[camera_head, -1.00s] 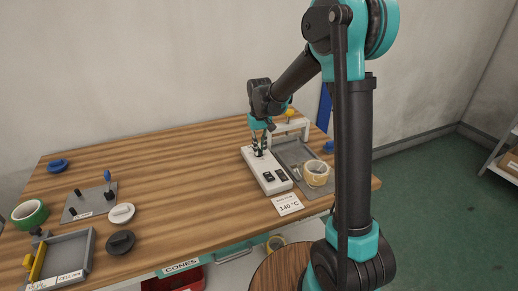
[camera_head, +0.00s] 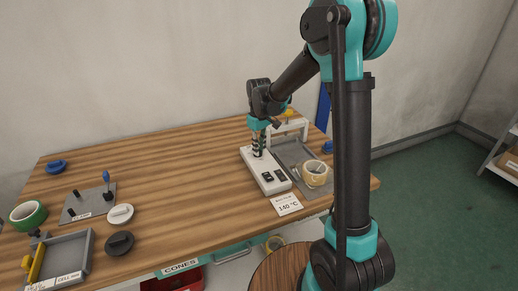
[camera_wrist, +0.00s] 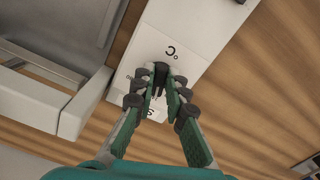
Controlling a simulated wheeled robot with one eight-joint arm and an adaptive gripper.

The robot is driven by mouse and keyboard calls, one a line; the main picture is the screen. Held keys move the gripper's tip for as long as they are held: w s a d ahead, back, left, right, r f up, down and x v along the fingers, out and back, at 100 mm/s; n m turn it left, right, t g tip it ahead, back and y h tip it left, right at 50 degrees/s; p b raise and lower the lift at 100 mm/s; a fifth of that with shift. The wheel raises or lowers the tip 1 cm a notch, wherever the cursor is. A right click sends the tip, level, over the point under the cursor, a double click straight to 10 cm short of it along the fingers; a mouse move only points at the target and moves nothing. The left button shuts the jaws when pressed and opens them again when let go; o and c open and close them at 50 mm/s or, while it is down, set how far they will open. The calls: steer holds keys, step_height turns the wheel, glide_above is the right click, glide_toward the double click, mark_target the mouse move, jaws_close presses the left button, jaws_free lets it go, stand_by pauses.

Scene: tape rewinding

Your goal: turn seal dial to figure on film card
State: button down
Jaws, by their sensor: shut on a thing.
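The white control box (camera_head: 268,179) stands on the wooden table, and its face with a °C mark fills the middle of the wrist view (camera_wrist: 190,40). The dark seal dial (camera_wrist: 160,74) sits on this box between my fingertips. My gripper (camera_head: 258,150) points down over the box's far end. In the wrist view my gripper (camera_wrist: 163,88) is shut on the dial. The fingers hide most of the dial and its scale. The film card (camera_head: 288,204) lies in front of the box and reads 140 °C.
A grey tray with a white frame (camera_head: 291,126) stands right of the box, with a tape roll (camera_head: 315,173) on it. A peg plate (camera_head: 84,206), a green roll (camera_head: 29,214) and round caps lie at the left. The table's middle is clear.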

steer(key=c, duration=1.5)
jaws_free()
steer(key=shift+c, duration=0.2)
steer(key=shift+r, duration=0.15)
step_height(320, 180, up, 12)
